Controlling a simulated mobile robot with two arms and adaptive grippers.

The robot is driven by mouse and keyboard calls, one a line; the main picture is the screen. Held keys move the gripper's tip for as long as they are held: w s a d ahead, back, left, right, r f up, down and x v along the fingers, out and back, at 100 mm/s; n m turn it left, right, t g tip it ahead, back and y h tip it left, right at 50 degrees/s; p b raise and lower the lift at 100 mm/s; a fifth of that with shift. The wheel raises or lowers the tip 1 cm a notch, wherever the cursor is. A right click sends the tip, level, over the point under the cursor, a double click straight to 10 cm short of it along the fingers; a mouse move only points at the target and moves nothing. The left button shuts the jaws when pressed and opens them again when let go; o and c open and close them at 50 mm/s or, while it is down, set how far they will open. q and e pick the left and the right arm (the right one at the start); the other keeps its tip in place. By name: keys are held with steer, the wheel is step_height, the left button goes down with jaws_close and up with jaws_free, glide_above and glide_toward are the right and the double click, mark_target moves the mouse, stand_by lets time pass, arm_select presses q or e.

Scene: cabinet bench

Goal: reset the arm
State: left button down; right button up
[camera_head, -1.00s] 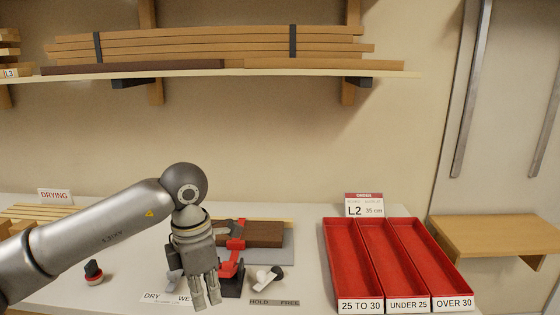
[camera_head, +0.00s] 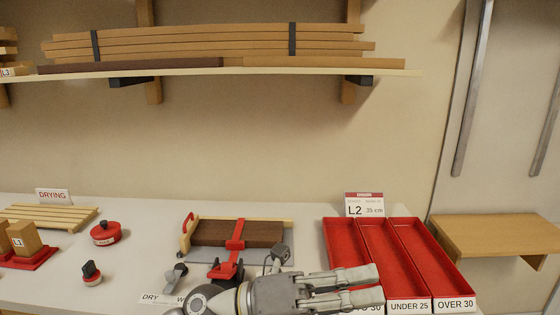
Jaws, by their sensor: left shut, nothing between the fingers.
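My left gripper (camera_head: 374,287) lies low in the picture, its fingers pointing right over the front of the left compartment of the red tray (camera_head: 468,264). It is shut and empty, and hides part of that compartment's label. My left arm's wrist (camera_head: 205,300) shows at the bottom edge. My right gripper does not show.
A dark wood board (camera_head: 210,232) with a red clamp (camera_head: 236,236) lies on the bench, behind my gripper. A red round tin (camera_head: 105,233), a small dark-knobbed item (camera_head: 91,272) and wood blocks (camera_head: 25,238) stand at left. A shelf (camera_head: 200,70) with planks hangs above.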

arm_select(q)
steer(key=w+a+n+t+y, duration=0.3)
steer(key=w+a+n+t, duration=0.25)
steer(key=n+t, duration=0.5)
steer(key=w+a+n+t+y, duration=0.3)
steer(key=w+a+n+t, duration=0.25)
steer(key=n+t, duration=0.5)
steer(key=s+a+f+n+g+y, duration=0.1)
steer(key=a+f+n+g+y, duration=0.1)
steer(key=a+f+n+y, duration=0.7)
steer(key=s+a+f+n+g+y, duration=0.15)
steer(key=a+f+n+y, duration=0.35)
steer(key=f, duration=0.6)
steer(key=s+a+f+n+g, duration=0.3)
steer(key=s+f+g, duration=0.5)
steer(key=s, duration=0.4)
steer(key=s+a+f+n+g, duration=0.3)
steer(key=s+a+f+g, duration=0.15)
steer(key=s+f, duration=0.7)
step_height(320, 180, down, 26)
steer(key=s+d+g, duration=0.1)
steer(key=s+g, duration=0.1)
steer(key=s+a+f+g+y, duration=0.1)
steer(key=s+a+f, duration=0.2)
steer(key=s+f, duration=1.2)
steer(key=shift+s+f+m, duration=0.3)
steer(key=shift+s, duration=0.2)
